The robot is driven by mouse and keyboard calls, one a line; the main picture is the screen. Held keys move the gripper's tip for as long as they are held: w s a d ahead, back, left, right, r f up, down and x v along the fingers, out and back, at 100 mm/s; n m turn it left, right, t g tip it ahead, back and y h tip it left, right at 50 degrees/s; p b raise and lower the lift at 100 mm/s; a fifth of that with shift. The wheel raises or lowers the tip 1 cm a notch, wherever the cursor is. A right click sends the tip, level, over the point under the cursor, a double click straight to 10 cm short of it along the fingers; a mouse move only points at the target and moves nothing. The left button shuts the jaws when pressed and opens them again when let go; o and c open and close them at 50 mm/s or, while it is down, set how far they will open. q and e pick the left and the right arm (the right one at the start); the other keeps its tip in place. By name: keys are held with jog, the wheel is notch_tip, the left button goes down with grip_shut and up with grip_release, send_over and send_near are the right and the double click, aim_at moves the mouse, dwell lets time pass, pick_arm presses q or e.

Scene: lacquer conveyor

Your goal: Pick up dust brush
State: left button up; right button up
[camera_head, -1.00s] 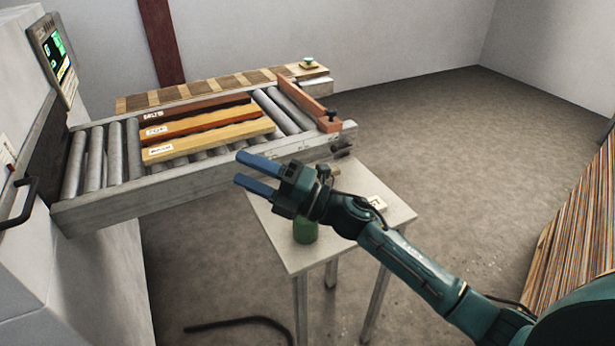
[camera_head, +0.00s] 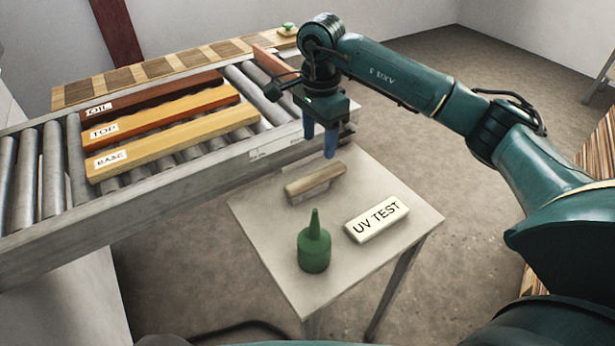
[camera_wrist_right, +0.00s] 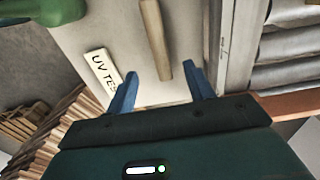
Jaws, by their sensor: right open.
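The dust brush (camera_head: 315,182) lies on the small table at its back, a light wooden handle over a pale bristle strip. It also shows in the right wrist view (camera_wrist_right: 155,35), its near end between the lines of my fingers. My right gripper (camera_head: 320,146) points down, open and empty, above the far right end of the brush. In the right wrist view its two blue fingers (camera_wrist_right: 160,85) are spread apart, with the brush ahead of them. I cannot tell the exact height gap. My left gripper is not in view.
The small table (camera_head: 270,240) also holds a green bottle (camera_head: 314,250) with a pointed nozzle and a white UV TEST block (camera_head: 377,219). The roller conveyor (camera_head: 140,220) runs close behind the table, carrying boards labelled OIL, TOP and BASE (camera_head: 175,143).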

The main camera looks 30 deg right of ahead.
aim_at(317, 175)
jog(key=f, duration=0.6)
jog(key=shift+s, duration=0.2)
jog(key=shift+a+f+p, duration=0.15)
jog(key=shift+f+p, duration=0.1)
jog(key=shift+f, duration=1.15)
jog(key=shift+a+f+p, duration=0.1)
jog(key=shift+f+p, duration=0.15)
jog(key=shift+f, duration=1.15)
jog(key=shift+c, duration=0.5)
jog(key=shift+w, duration=0.1)
jog(key=c, duration=1)
notch_tip(317, 175, up, 10)
jog(key=shift+r+b, duration=0.1)
jog(key=shift+b, duration=0.2)
